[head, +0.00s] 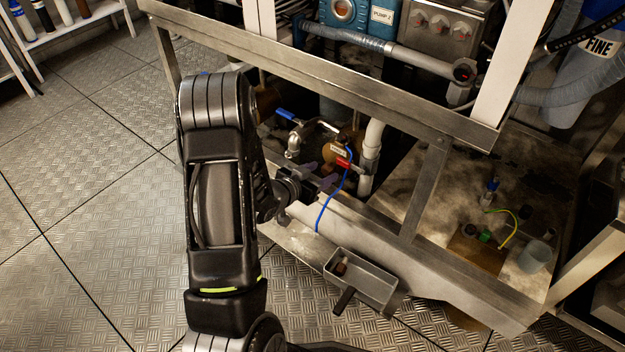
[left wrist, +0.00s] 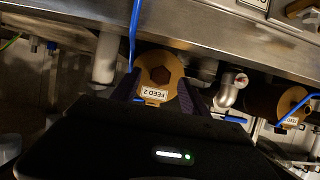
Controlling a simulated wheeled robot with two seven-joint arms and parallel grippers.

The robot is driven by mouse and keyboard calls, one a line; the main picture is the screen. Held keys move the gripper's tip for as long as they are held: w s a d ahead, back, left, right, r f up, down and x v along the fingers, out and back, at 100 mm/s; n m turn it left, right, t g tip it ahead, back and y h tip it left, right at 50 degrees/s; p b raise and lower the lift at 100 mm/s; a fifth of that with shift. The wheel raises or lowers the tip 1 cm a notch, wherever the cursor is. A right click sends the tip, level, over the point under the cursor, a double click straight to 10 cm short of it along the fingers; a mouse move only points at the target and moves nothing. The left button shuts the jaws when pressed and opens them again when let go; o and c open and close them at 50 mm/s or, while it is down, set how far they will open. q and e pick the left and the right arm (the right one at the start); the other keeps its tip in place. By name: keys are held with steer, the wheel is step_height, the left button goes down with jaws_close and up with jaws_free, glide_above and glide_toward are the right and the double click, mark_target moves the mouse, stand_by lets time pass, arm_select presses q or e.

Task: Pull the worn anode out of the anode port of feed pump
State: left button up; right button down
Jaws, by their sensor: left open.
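A brass feed pump body (head: 338,150) sits low behind the bench's front rail. In the left wrist view the two dark fingers (left wrist: 158,92) stand on either side of the brass face, with no clear grip on anything. I cannot make out the worn anode or the port opening; my gripper body hides the lower part. My right gripper is not in view.
A blue cable (head: 333,205) hangs beside my gripper, near a red handle (head: 343,163) and a white pipe (head: 370,150). A metal tray (head: 376,283) with a small brown piece sits below the front. A second brass pump (left wrist: 292,103) shows in the left wrist view.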

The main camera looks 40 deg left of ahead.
arm_select(q)
steer(key=shift+x, duration=1.1)
jaws_close()
stand_by(0.6)
steer(key=shift+s, duration=0.15)
steer(key=shift+s, duration=2.75)
